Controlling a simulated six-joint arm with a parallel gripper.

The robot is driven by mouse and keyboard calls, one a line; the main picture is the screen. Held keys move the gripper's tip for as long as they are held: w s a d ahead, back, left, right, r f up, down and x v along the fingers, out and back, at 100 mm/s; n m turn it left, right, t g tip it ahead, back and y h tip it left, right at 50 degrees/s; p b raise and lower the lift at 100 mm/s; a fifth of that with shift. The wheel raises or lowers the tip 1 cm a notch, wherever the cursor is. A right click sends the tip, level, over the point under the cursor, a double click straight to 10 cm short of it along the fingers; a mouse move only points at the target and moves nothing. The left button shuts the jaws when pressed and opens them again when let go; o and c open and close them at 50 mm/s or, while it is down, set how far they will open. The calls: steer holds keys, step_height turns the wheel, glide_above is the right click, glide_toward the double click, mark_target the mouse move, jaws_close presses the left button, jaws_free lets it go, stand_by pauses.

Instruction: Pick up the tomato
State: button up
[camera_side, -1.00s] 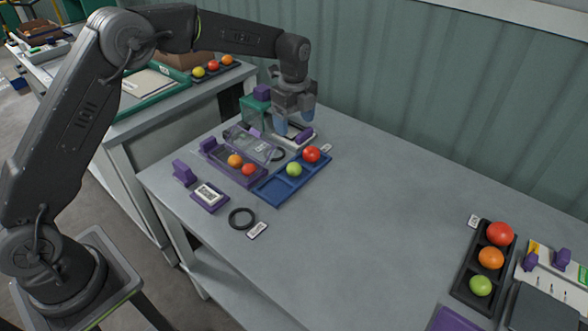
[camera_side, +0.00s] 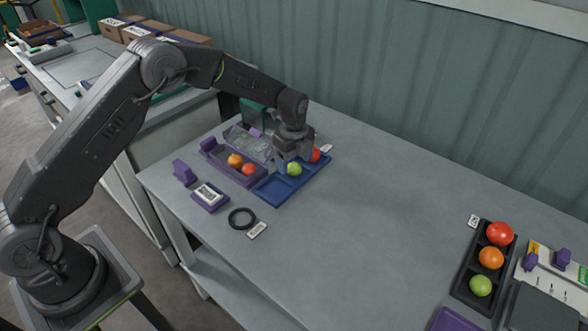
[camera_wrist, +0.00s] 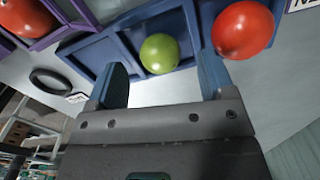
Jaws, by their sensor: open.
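A blue tray (camera_side: 268,193) on the table has compartments in a row. A green tomato (camera_side: 294,169) sits in its middle compartment, and a red tomato (camera_side: 315,155) sits at its far end, partly hidden by my gripper. My gripper (camera_side: 290,165) is low over the tray, open and empty. In the wrist view, the green tomato (camera_wrist: 159,53) lies ahead, between the lines of the two blue fingers of my gripper (camera_wrist: 160,82). The red tomato (camera_wrist: 243,30) is beyond the right finger. I cannot tell whether a finger touches the green tomato.
A purple-based clear punnet (camera_side: 226,168) holding an orange and a red tomato stands left of the tray, its lid open. A black ring (camera_side: 242,218) lies in front. A black tray (camera_side: 466,285) with three tomatoes is at the right. The table's middle is clear.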

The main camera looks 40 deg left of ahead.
steer(key=shift+f, duration=0.95)
steer(key=c, duration=0.8)
steer(key=shift+r, duration=0.2)
